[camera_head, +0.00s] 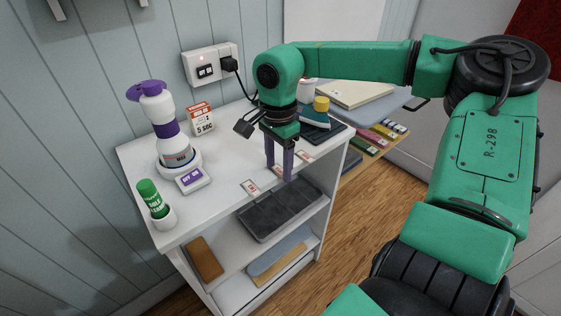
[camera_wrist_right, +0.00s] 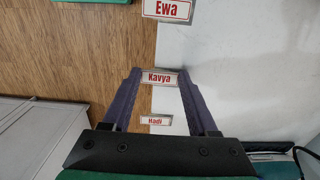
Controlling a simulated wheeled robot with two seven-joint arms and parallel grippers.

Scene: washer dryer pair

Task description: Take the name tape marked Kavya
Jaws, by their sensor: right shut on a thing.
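The name tape marked Kavya (camera_wrist_right: 160,78) is a small white strip with red lettering. In the right wrist view it lies between the tips of my right gripper (camera_wrist_right: 160,80), whose purple fingers are shut on it. In the head view my right gripper (camera_head: 280,174) points down at the front edge of the white cabinet top, and the tape there is partly hidden by the fingers. I cannot tell whether it is clear of the surface. The Ewa tape (camera_wrist_right: 167,8) and the Hadi tape (camera_wrist_right: 156,120) lie to either side. My left gripper is not in view.
The white cabinet top (camera_head: 225,205) also holds a purple-and-white bottle (camera_head: 172,150), a green-capped stick (camera_head: 150,197), a small purple-labelled device (camera_head: 192,179) and an orange-and-white box (camera_head: 200,118). A wall socket (camera_head: 205,68) with a plug is behind. Wooden floor (camera_head: 350,225) is open in front.

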